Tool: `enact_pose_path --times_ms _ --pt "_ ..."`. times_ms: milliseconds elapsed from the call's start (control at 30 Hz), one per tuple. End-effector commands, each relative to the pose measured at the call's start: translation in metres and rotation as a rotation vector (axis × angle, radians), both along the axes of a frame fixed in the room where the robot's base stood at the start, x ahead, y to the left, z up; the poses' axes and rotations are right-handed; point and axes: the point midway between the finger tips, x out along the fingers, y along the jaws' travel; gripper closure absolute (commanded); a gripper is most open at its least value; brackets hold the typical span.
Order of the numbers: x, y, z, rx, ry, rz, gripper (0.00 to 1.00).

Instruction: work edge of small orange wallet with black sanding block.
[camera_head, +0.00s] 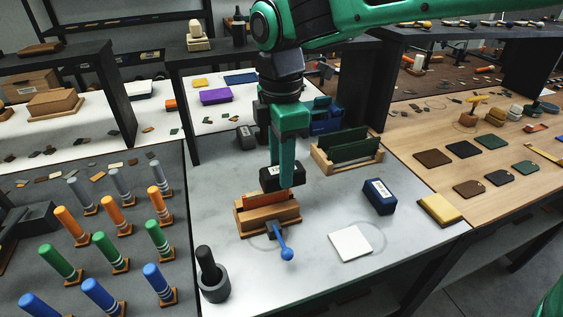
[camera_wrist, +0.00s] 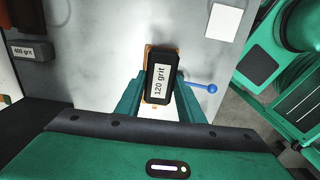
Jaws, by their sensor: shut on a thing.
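My gripper (camera_head: 288,178) points down and is shut on the black sanding block (camera_head: 270,179), which shows its "120 grit" label in the wrist view (camera_wrist: 160,78). The small orange wallet (camera_head: 263,199) stands on edge in a wooden clamp (camera_head: 283,217) with a blue-knobbed handle (camera_head: 286,252). The block is directly over the wallet's top edge, at its right part. I cannot tell whether block and wallet touch. In the wrist view the block hides most of the wallet and clamp.
A grey "400 grit" block (camera_head: 246,137) and a dark blue block (camera_head: 378,197) sit on the bench. A white tile (camera_head: 350,244), a yellow pad (camera_head: 440,209), a dark pot with a pestle-like tool (camera_head: 213,282) and a wooden rack (camera_head: 347,160) stand around. Bare bench lies right of the clamp.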

Motion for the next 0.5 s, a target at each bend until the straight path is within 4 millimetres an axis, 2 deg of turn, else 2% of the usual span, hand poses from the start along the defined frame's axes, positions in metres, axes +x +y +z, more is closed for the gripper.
enact_pose_path --times_ms 500 --pt "0.0 0.0 -0.0065 0.0 0.0 0.0 0.97"
